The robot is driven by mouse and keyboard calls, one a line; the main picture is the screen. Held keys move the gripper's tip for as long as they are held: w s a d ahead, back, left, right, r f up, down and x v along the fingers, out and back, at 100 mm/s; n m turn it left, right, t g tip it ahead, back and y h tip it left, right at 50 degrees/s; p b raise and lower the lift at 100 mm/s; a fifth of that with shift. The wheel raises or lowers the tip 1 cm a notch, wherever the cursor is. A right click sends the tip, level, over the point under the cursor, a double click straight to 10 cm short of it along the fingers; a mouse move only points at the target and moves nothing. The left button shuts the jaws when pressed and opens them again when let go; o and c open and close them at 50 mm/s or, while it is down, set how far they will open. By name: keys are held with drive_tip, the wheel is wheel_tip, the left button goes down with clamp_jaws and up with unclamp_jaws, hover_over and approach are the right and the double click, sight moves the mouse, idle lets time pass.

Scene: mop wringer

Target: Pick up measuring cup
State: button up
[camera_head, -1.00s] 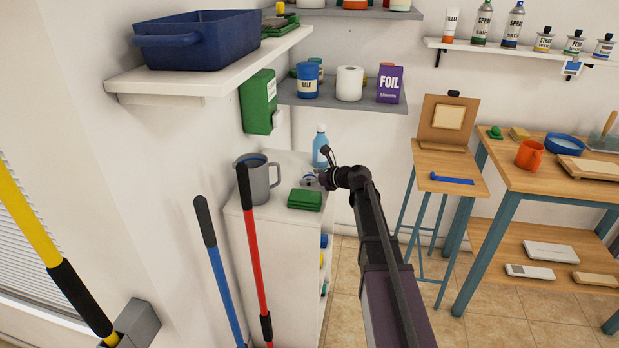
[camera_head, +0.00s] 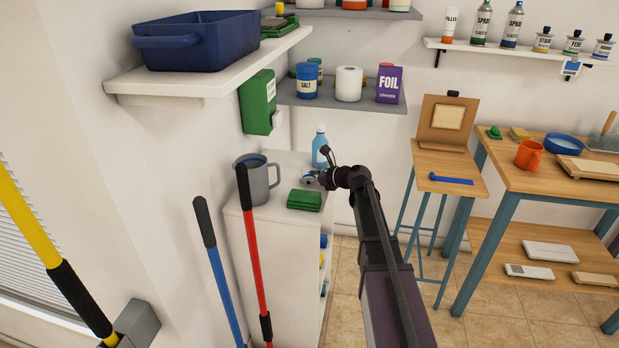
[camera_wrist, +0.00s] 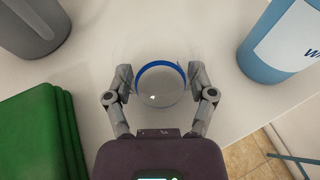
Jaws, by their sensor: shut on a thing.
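The measuring cup (camera_wrist: 160,82) looks like a clear, round vessel with a blue ring. In the wrist view it stands between the two fingers of my gripper (camera_wrist: 161,92), on the white cabinet top. The fingertips press against it from the left and right sides, so my gripper is shut on it. In the head view my gripper (camera_head: 318,178) is over the cabinet top, and it mostly hides the cup. I cannot tell whether the cup's base touches the surface.
Red (camera_head: 257,260) and blue (camera_head: 221,283) handles stand in front. A wooden easel table (camera_head: 452,180) is to the right.

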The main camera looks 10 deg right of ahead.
drive_tip(key=shift+r+p, duration=1.3)
drive_tip(key=shift+r, duration=0.1)
drive_tip(key=s+d+r+p, duration=0.1)
drive_tip(key=s+d, duration=0.2)
drive_tip(key=s, duration=0.4)
drive_tip(key=s+d+r+p, duration=0.1)
drive_tip(key=s+d, duration=0.2)
drive_tip(key=s, duration=0.4)
drive_tip(key=shift+s+d, duration=0.15)
drive_tip(key=shift+s, duration=0.2)
drive_tip(key=shift+r, duration=0.15)
wheel_tip(320, 180, up, 10)
drive_tip(key=p, duration=1)
drive_tip(key=shift+s, duration=0.1)
